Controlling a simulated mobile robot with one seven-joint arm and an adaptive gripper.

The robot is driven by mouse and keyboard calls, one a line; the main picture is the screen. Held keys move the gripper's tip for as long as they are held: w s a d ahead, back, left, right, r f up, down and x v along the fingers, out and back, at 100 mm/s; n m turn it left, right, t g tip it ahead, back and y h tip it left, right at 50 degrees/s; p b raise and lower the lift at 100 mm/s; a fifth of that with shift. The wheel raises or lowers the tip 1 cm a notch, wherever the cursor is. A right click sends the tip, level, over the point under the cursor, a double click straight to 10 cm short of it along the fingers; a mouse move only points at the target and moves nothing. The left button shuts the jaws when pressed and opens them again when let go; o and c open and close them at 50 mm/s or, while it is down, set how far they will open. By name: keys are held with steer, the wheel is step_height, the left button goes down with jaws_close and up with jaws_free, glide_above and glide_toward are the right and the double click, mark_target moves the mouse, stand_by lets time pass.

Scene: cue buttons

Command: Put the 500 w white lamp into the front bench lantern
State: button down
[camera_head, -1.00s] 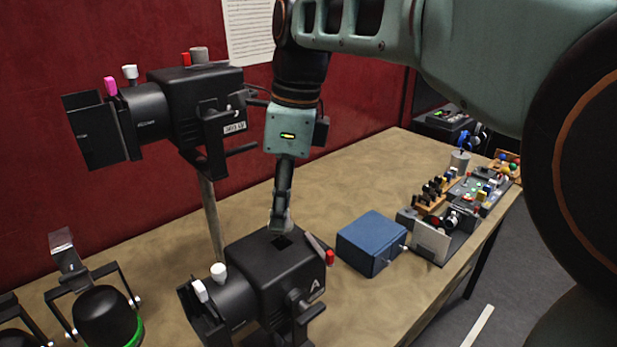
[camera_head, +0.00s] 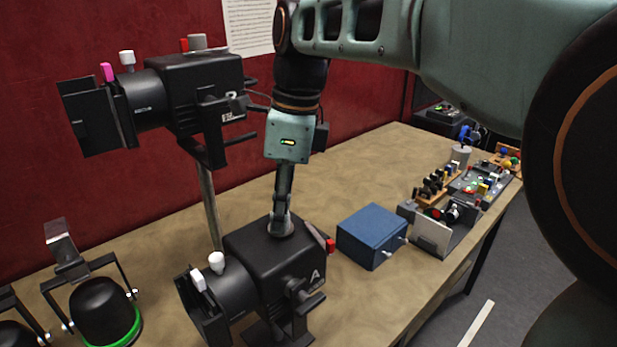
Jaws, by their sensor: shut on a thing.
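The front bench lantern (camera_head: 275,260) is a black housing marked "A" on the bench, with white knobs on its front barrel and a red knob at its rear. My gripper (camera_head: 281,226) points straight down at the top of this lantern, right over its top opening. It is shut on a small grey piece (camera_head: 280,230), which I take to be the cap of the lamp. The rest of the lamp is hidden inside the lantern or behind the fingers. Its colour and wattage cannot be read. The top opening is covered from view.
A second black lantern (camera_head: 195,90) stands on a pole behind at left. A blue box (camera_head: 371,238) sits just right of the front lantern. Black lamps with yokes (camera_head: 103,310) lie at front left. Small racks and a control panel (camera_head: 478,188) line the right edge.

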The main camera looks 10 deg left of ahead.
steer(key=shift+f, duration=0.3)
steer(key=c, duration=1.6)
jaws_free()
step_height(320, 180, up, 12)
steer(key=d, duration=0.2)
steer(key=shift+a, duration=0.1)
